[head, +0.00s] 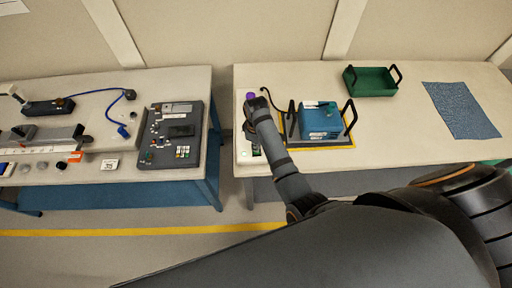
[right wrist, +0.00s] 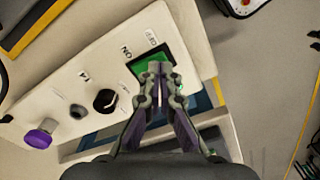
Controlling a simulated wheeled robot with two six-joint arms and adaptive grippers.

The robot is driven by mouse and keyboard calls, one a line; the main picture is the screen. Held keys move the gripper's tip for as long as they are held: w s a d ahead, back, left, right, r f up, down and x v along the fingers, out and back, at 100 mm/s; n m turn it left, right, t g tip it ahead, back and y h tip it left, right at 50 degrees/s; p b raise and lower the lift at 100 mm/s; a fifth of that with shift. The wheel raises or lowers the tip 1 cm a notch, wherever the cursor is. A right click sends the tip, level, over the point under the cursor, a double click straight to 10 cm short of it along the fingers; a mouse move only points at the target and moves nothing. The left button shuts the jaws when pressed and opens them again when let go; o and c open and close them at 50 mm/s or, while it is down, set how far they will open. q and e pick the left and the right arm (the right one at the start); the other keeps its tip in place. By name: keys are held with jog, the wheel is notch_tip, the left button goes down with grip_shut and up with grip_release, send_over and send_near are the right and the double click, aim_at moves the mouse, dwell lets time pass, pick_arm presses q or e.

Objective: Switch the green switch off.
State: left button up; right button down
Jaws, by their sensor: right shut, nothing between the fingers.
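The green switch (right wrist: 150,62) sits in a dark frame at the end of a white panel (right wrist: 100,62) in the right wrist view. An "ON" label is printed beside it. My right gripper (right wrist: 161,70) is shut and empty. Its fingertips are in front of the switch and cover part of it; I cannot tell whether they touch. In the head view a small green patch of the switch (head: 256,153) shows at the panel's near end, beside my right arm. My left gripper is not in view.
The panel also carries a black knob (right wrist: 105,100) and a purple knob (right wrist: 38,136). A blue box (head: 320,118) in a handled tray stands right of it, with a green bin (head: 372,82) behind. A control console (head: 170,135) is on the left table, across a gap.

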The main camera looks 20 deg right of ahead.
jog(key=shift+f+b, duration=0.35)
jog(key=shift+f, duration=0.55)
dwell(0.3)
notch_tip(320, 180, up, 7)
jog(key=p, duration=0.8)
jog(key=shift+r+p, duration=0.1)
jog(key=shift+p, duration=0.25)
